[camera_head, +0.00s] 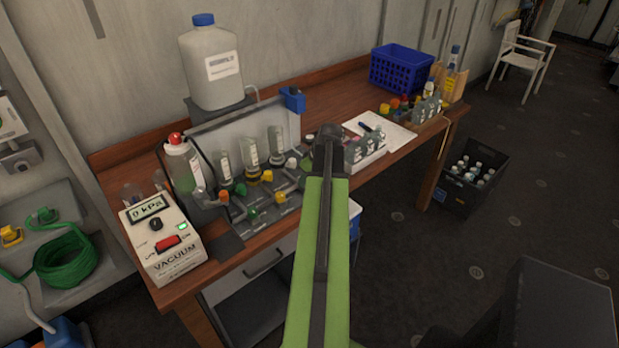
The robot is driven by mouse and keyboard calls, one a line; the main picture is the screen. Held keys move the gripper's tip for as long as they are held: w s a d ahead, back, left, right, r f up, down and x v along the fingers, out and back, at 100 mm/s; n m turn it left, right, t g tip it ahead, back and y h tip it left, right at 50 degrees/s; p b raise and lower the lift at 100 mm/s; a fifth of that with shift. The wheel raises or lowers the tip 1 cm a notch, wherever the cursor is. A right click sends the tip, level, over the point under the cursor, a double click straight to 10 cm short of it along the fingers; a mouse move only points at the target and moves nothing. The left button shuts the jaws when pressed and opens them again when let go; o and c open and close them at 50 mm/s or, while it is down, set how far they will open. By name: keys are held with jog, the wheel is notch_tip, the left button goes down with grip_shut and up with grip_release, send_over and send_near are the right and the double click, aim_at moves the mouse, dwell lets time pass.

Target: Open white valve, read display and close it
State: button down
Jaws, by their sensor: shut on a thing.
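A grey panel on the wooden bench carries several small coloured valves. A white valve knob (291,163) shows at the panel's right side, just left of my arm, and I cannot tell its position. The white vacuum gauge box (163,240) stands at the bench's left front. Its display (149,208) is lit and shows one digit, perhaps 0 or 9, followed by kPa. My green arm reaches up from the bottom centre to a dark joint in front of the panel's right end. My gripper is hidden behind the arm, so neither its jaws nor anything in them shows.
A big white jug (212,75) stands behind the panel. A red-topped bottle (184,165) is left of it. A white tray, a clipboard (385,132), bottles and a blue basket (401,70) fill the right side.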

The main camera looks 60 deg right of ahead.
jog(key=m+h, duration=0.1)
jog(key=m, duration=0.1)
jog(key=m+h, duration=0.1)
jog(key=m, duration=0.2)
jog(key=shift+w+a+m+g, duration=0.1)
jog(key=shift+a+m+g, duration=0.1)
jog(key=shift+m+g, duration=0.15)
jog(key=shift+w+m+g+h, duration=0.1)
jog(key=shift+m+g+h, duration=0.25)
jog(key=shift+m, duration=0.75)
jog(key=shift+m+g+h, duration=0.15)
jog(key=shift+m+g, duration=0.35)
jog(key=shift+m, duration=0.55)
jog(key=shift+d, duration=0.1)
jog(key=c, duration=1.1)
grip_release()
jog(key=shift+d, duration=0.1)
jog(key=shift+o, duration=0.2)
